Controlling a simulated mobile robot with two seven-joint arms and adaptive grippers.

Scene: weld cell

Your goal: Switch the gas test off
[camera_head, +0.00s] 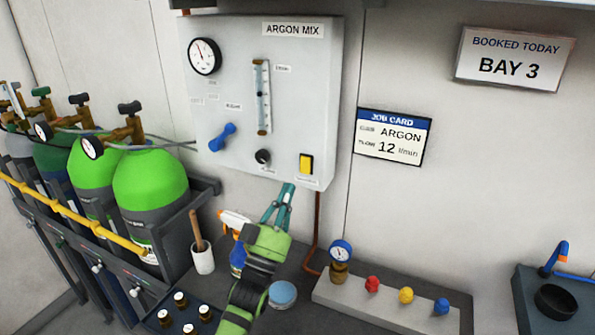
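The grey gas panel (215,110) marked "ARGON MIX" hangs on the wall. A yellow rocker switch (306,163) sits at its lower right, with a small label under it too blurred to read. I cannot tell for sure which way the switch is set. A blue lever handle (222,137), a black knob (263,157), a flow tube (263,97) and a round gauge (204,56) are also on the panel. My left gripper (288,187) is just below the panel's lower edge, below and left of the switch. Its teal fingertips look close together, with nothing between them. My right gripper is out of view.
Green gas cylinders (150,182) stand in a rack at left. On the bench are a white cup (203,258), a blue-lidded tin (282,295) and a grey block (385,306) with coloured knobs and a gauge. A job card (392,137) reads argon, 12 l/min.

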